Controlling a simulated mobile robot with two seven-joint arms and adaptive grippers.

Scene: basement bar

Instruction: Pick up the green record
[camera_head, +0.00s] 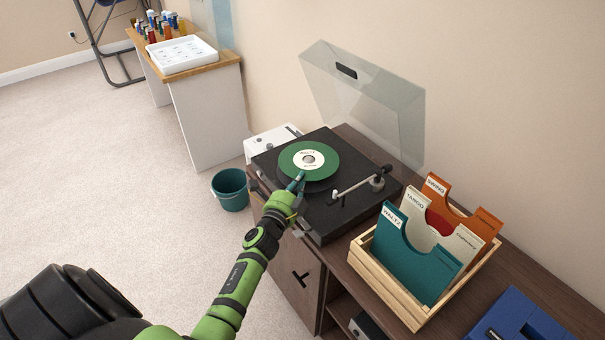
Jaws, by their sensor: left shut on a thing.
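The green record (322,157) with a cream label reading WALTZ is over the platter of the black turntable (270,166). It looks slightly raised and offset from the dark platter under it, though the gap is hard to judge. My left gripper (298,180) is at the record's near edge, shut on it. My green left arm comes up from the bottom of the picture. The turntable's clear lid (385,105) stands open behind. The tonearm (350,187) lies to the right of the record. My right gripper is not in view.
A wooden crate (413,318) holds teal, cream and orange sleeves to the right. A blue case (520,318) is at the bottom right. A teal bucket (230,190) stands on the floor. A side table (205,100) with a white tray is at the back left.

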